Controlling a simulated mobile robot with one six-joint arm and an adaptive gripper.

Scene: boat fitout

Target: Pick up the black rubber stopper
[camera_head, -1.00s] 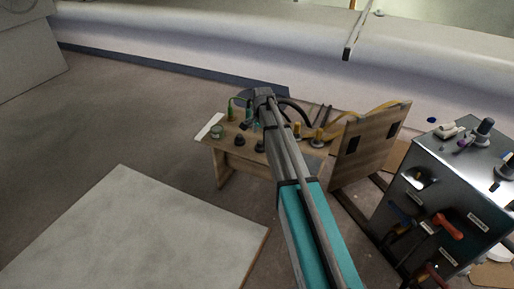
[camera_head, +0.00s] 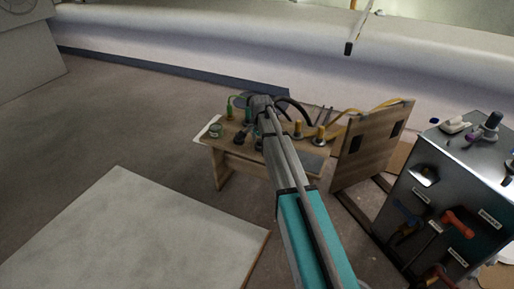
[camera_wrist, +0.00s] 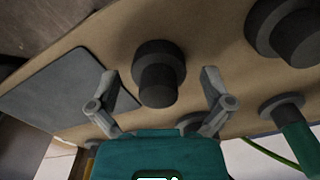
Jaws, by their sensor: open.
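A black stepped round piece that looks like a rubber stopper (camera_wrist: 158,84) stands on the wooden bench in the wrist view. My gripper (camera_wrist: 158,76) is open, with one finger on each side of it and a gap on both sides. A second, larger-looking black round piece (camera_wrist: 290,32) stands at the upper right, outside the fingers. In the head view small black pieces (camera_head: 239,137) show on the bench, left of my arm. My arm hides part of the bench there, and my fingers are not clear in that view.
A wooden panel (camera_head: 365,150) and a metal cabinet (camera_head: 455,185) stand to the right.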

